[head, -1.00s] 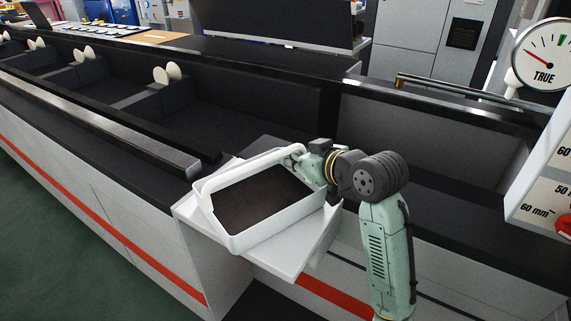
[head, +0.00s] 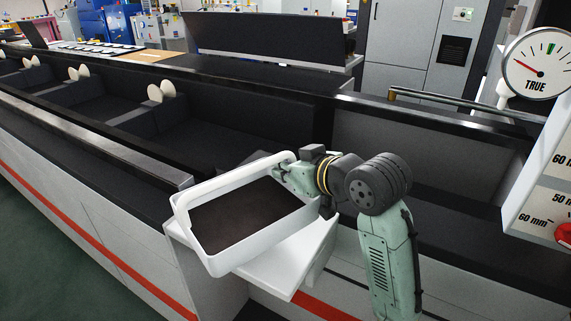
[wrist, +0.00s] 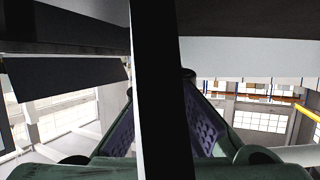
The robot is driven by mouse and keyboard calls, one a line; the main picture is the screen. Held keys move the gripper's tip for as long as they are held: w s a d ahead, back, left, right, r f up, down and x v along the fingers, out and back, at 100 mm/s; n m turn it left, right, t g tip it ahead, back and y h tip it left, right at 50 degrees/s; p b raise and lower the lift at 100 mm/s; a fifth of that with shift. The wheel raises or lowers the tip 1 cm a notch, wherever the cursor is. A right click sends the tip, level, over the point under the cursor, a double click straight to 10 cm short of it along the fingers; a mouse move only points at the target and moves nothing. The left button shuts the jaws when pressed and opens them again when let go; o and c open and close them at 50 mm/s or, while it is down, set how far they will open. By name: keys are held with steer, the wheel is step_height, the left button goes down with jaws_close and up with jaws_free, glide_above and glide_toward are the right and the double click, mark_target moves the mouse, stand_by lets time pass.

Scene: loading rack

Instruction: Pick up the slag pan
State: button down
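The slag pan (head: 245,251) is a white rectangular pan with a dark brown inside, seen in the head view at a white ledge (head: 290,271) on the front of the rack. It juts past the ledge's left side; whether its underside touches the ledge is hidden. My gripper (head: 282,170) is at the pan's far right corner, closed on its rim. In the wrist view a thin wall of the pan (wrist: 150,90) runs upright between the two purple-padded fingers (wrist: 160,135), which lean in against it. The exact contact is partly hidden.
A long dark rack with compartments and cream discs (head: 160,92) stretches away to the left. A brass-ended rail (head: 430,98) lies behind my arm. A panel with a dial marked TRUE (head: 540,60) stands at the right edge.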

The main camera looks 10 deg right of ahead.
steer(key=b, duration=0.2)
glide_above(267, 221)
steer(key=shift+w+r, duration=0.2)
steer(key=shift+r, duration=0.25)
steer(key=shift+s+f+b, duration=0.1)
steer(key=shift+s+b, duration=0.05)
steer(key=shift+b, duration=0.25)
steer(key=shift+s+a+r+b, duration=0.1)
steer(key=shift+s+a+b, duration=0.1)
steer(key=shift+s+b, duration=0.35)
steer(key=shift+s+a+r+b, duration=0.1)
steer(key=shift+s+a+b, duration=0.15)
steer(key=shift+b, duration=0.5)
steer(key=shift+s, duration=0.15)
steer(key=shift+a, duration=0.1)
